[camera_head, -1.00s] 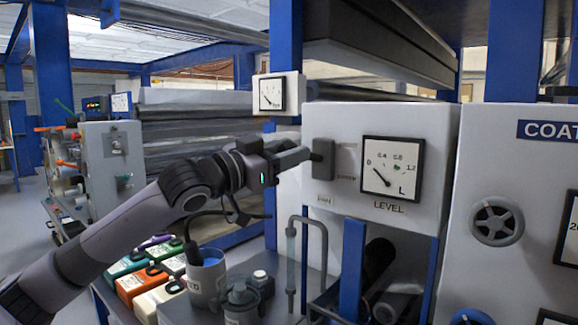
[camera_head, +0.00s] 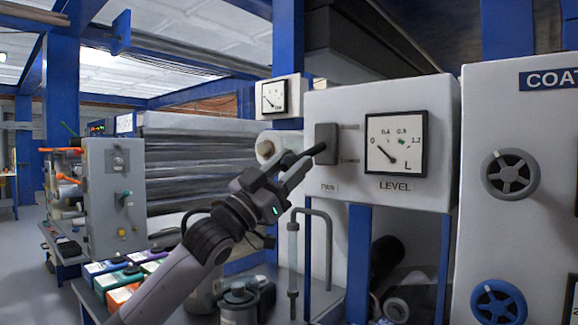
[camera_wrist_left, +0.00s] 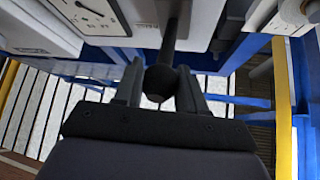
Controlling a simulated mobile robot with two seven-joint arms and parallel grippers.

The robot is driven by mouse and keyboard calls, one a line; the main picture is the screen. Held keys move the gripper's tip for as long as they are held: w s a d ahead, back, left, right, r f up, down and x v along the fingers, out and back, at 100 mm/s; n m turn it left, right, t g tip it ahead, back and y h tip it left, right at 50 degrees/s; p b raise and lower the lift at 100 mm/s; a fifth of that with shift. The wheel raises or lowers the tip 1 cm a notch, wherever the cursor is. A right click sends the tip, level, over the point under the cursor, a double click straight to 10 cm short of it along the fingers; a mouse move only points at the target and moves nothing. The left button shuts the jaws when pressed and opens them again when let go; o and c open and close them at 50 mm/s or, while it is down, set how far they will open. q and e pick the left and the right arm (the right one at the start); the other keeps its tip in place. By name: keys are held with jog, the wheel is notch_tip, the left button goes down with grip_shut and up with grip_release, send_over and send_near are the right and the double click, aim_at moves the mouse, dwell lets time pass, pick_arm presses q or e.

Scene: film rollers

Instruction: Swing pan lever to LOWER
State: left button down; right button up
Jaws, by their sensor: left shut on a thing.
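The pan lever's dark mounting plate (camera_head: 326,136) is on the left of the white control panel, above the PAN label (camera_head: 329,187). Its dark arm (camera_head: 312,153) slants out from the plate, down and to the left. Small labels beside the plate, one high and one low (camera_head: 349,160), are hard to read. My left gripper (camera_head: 288,168) is shut on the lever's outer end. In the left wrist view, the round black knob (camera_wrist_left: 160,82) sits between the two fingers, with its shaft (camera_wrist_left: 169,42) running up to the panel. The right gripper is not in view.
The LEVEL gauge (camera_head: 396,144) is right of the lever. A smaller gauge (camera_head: 274,96) is up and left. A bent pipe (camera_head: 328,230) stands below the panel. Coloured containers (camera_head: 118,281) and a lidded pot (camera_head: 239,297) sit below, near my arm.

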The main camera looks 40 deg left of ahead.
pick_arm(q)
jog(key=shift+w+f, duration=0.25)
jog(key=shift+f, duration=0.25)
jog(key=shift+w+f, duration=0.2)
jog(key=shift+f, duration=0.25)
jog(key=c, duration=0.8)
grip_release()
jog(key=shift+o, duration=0.6)
jog(key=shift+w, duration=0.1)
jog(key=shift+r, duration=0.1)
jog(key=b+v, duration=0.2)
jog(key=v, duration=0.5)
